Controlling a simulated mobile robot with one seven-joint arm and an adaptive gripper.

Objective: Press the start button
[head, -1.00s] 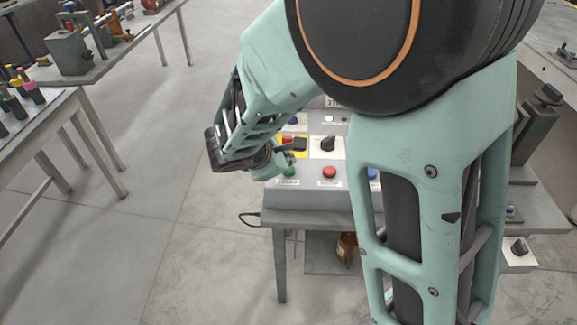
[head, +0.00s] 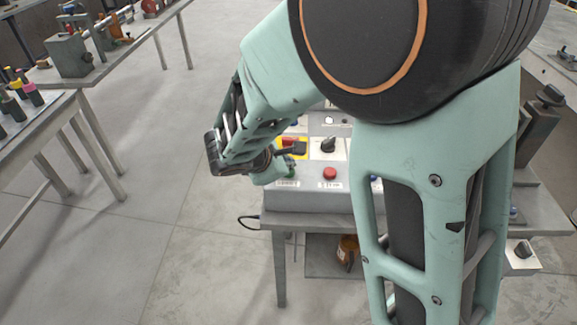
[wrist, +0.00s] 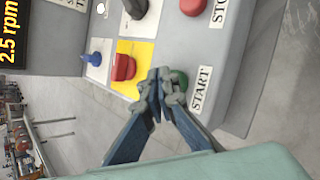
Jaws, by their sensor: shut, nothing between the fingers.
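The green start button (wrist: 179,79) sits on the grey control box beside its START label (wrist: 201,90) in the wrist view. It is partly covered by my fingers. In the head view only a bit of the green button (head: 291,172) shows next to my gripper (head: 284,172). My gripper (wrist: 166,86) is shut and empty, its fingertips right at the button's near edge. They look very close to it or touching; I cannot tell whether the button is pressed in.
A red button (head: 330,174) sits right of the green one. Behind are a black knob (head: 327,146) and a red switch (wrist: 123,67) on a yellow plate. A blue knob (wrist: 92,59) and a 2.5 rpm display (wrist: 10,32) also show. My arm hides the box's right side.

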